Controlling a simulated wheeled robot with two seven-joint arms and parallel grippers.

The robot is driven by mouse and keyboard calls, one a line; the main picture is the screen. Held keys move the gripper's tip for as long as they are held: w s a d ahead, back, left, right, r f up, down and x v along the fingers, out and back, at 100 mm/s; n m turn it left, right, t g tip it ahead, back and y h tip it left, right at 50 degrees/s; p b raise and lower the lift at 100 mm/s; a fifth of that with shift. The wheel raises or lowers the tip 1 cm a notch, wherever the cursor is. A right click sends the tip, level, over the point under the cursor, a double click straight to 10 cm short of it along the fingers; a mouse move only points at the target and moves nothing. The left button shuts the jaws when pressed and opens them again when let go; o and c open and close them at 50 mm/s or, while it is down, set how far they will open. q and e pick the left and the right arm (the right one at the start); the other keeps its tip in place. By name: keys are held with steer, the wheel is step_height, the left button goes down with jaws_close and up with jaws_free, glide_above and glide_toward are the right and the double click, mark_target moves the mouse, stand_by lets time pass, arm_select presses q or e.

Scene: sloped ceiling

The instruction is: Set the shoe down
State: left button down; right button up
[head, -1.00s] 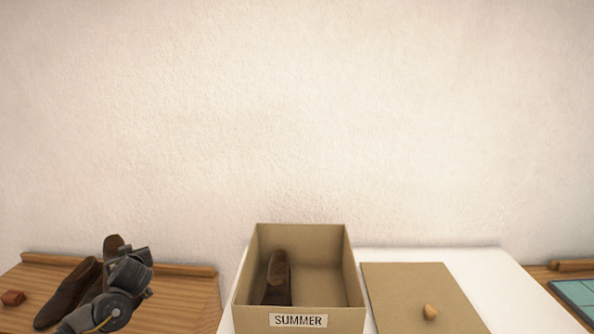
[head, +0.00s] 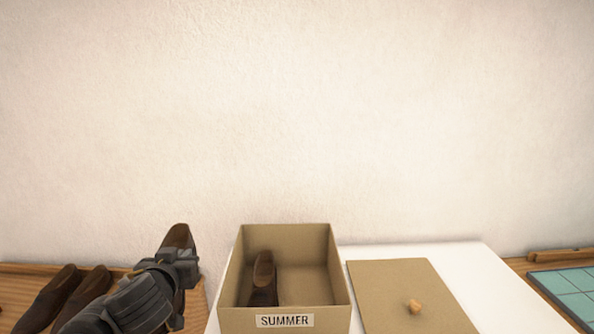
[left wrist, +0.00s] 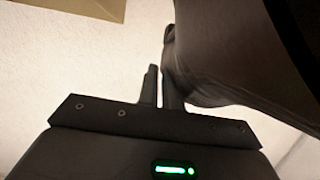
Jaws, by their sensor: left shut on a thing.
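My left gripper (head: 179,262) is shut on a brown shoe (head: 178,236), held raised left of the open cardboard box. In the left wrist view the held shoe (left wrist: 215,50) is large and dark, beside the fingers (left wrist: 160,88). The open box (head: 285,319), labelled SUMMER, stands on a white surface. Another brown shoe (head: 263,282) is inside at its left side, and the right side is empty. My right gripper is not in view.
Two brown shoes (head: 44,300) (head: 88,296) lie on a wooden surface (head: 196,298) at left. The box lid (head: 392,282), with a wooden knob (head: 414,306), lies right of the box on the white surface (head: 450,262). A teal tiled thing (head: 570,289) is at far right.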

arm_select(q)
steer(key=s+d+f+m+h, duration=0.1)
steer(key=s+d+f, duration=0.1)
steer(key=s, duration=0.3)
steer(key=shift+d+f, duration=0.4)
steer(key=shift+d, duration=0.2)
